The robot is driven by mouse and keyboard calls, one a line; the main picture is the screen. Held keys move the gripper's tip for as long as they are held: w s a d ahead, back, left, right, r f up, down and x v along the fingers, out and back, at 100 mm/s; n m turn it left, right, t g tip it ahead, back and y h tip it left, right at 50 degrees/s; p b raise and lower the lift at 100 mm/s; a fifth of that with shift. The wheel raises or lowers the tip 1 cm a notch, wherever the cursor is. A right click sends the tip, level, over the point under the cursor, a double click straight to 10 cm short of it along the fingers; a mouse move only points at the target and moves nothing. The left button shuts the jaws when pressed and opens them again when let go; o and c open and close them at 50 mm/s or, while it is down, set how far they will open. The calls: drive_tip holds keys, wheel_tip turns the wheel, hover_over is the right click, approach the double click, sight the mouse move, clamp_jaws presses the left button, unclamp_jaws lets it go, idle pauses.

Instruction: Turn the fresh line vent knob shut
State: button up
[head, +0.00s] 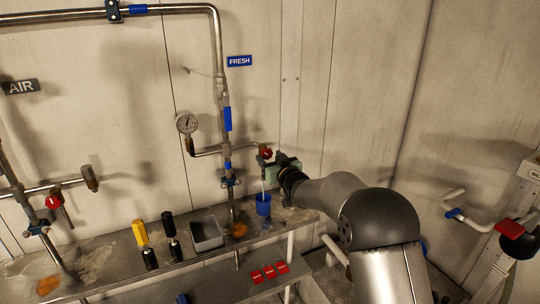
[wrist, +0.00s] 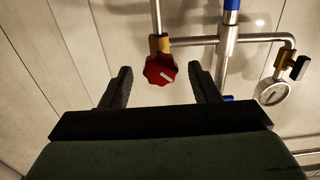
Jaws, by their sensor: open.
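The red fresh line vent knob (head: 266,153) sits at the right end of a short branch pipe, below the blue FRESH sign (head: 239,61). In the wrist view the knob (wrist: 160,69) is faceted, with a white mark on its face and a brass fitting (wrist: 159,44) behind it. My gripper (wrist: 159,84) is open, with one finger on each side of the knob and visible gaps to both. In the head view my gripper (head: 279,162) is close at the knob's right, partly hiding it. A thin pale line, water or tube, runs from the knob's fitting towards a blue cup (head: 263,205).
A pressure gauge (head: 187,123) stands left on the branch pipe. The bench (head: 110,262) below holds a grey tray (head: 207,233), a yellow-topped bottle (head: 144,243) and a black one (head: 172,238). Another red knob (head: 54,201) is on the AIR line.

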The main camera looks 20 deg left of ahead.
drive_tip(key=shift+w+a, duration=0.3)
drive_tip(key=c, duration=1)
drive_tip(key=m+b, duration=0.2)
drive_tip(key=m, duration=0.2)
drive_tip(key=shift+m, duration=0.3)
drive_tip(key=shift+m+b, duration=0.7)
drive_tip(key=shift+m, duration=1.6)
drive_tip(key=shift+s, duration=0.1)
